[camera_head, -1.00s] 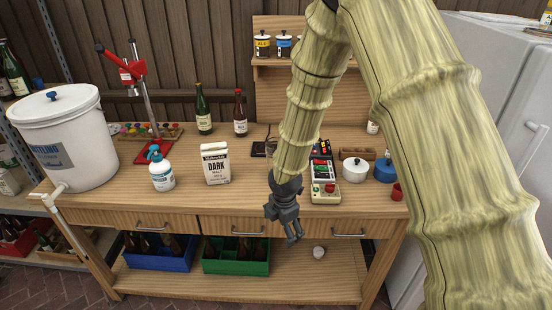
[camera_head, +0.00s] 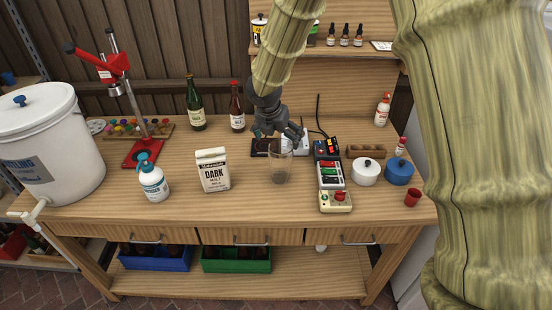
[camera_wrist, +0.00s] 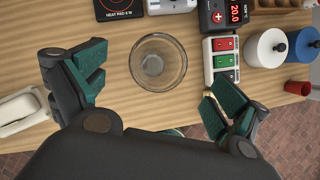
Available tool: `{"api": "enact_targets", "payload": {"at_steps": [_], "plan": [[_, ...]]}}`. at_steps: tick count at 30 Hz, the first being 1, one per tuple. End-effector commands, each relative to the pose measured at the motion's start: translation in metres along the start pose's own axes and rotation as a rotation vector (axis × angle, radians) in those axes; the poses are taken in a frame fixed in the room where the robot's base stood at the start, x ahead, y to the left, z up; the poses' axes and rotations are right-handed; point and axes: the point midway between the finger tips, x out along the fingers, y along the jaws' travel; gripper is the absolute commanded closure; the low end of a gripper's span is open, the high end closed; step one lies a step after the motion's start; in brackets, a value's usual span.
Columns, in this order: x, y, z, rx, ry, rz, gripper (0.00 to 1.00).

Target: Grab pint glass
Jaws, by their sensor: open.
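My gripper (camera_head: 277,134) is open and empty, with green pads. In the head view it hangs just above and behind the glass, and its fingers partly overlap the glass's top edge. I cannot tell whether it touches the glass.
Close right of the glass stand a switch box (camera_head: 330,175) and a red-button box (camera_head: 335,201). A heat pad (camera_wrist: 119,8) lies behind. White (camera_head: 366,172) and blue (camera_head: 399,172) pots stand farther right. The bench front (camera_head: 270,210) is clear.

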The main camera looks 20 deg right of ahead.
Motion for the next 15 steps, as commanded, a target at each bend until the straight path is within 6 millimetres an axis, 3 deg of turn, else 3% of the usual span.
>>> {"api": "enact_targets", "payload": {"at_steps": [9, 15], "plan": [[0.036, 0.011, -0.005, -0.014, 0.001, 0.004, 0.02], [0.049, 0.010, -0.005, -0.012, 0.001, 0.005, 0.02]]}}
